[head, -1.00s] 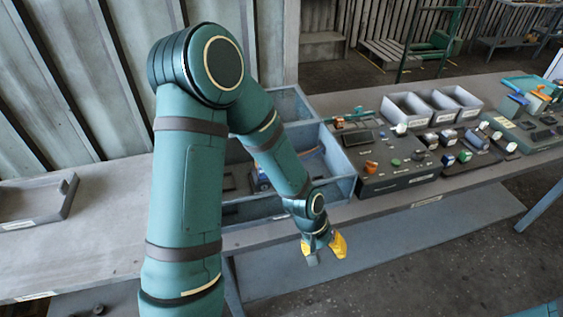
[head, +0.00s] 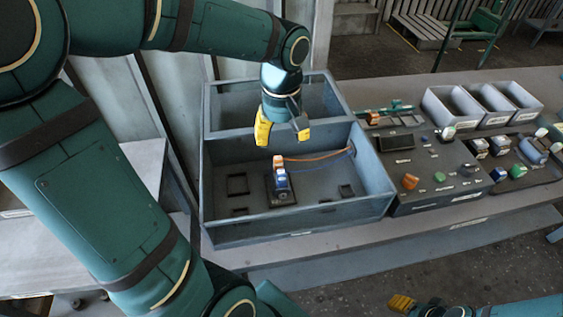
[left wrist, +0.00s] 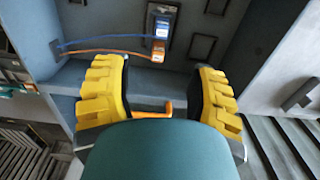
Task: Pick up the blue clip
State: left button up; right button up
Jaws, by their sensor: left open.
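The blue clip (head: 281,181) is a small block inside the grey open housing (head: 228,220). It sits against an orange clip (head: 278,162) on a dark base. In the left wrist view the blue clip (left wrist: 161,27) is near the top middle, beyond the fingertips, with the orange clip (left wrist: 158,50) just below it. My left gripper (head: 282,135) is open and empty, above the clips and apart from them. Its yellow fingers stand either side of the view (left wrist: 163,90). My right gripper (head: 402,303) shows only partly at the bottom edge; its jaws are unclear.
An orange wire (head: 315,156) and a blue wire (head: 325,160) run from the clips to the housing's right wall. The housing walls and a divider surround the clips. A dark panel with coloured knobs (head: 440,190) and grey bins (head: 450,107) stand to the right.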

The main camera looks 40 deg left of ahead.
aim_at(281, 172)
pick_arm(q)
notch_tip(281, 172, down, 9)
jog(key=shift+s+r+b, duration=0.1)
jog(key=shift+s+b, duration=0.05)
jog(key=shift+b, duration=0.95)
jog(key=shift+d+f+b, duration=0.1)
jog(key=shift+f+b, duration=0.55)
jog(key=shift+f, duration=1.75)
jog(key=shift+o, duration=0.2)
jog(key=c, duration=1)
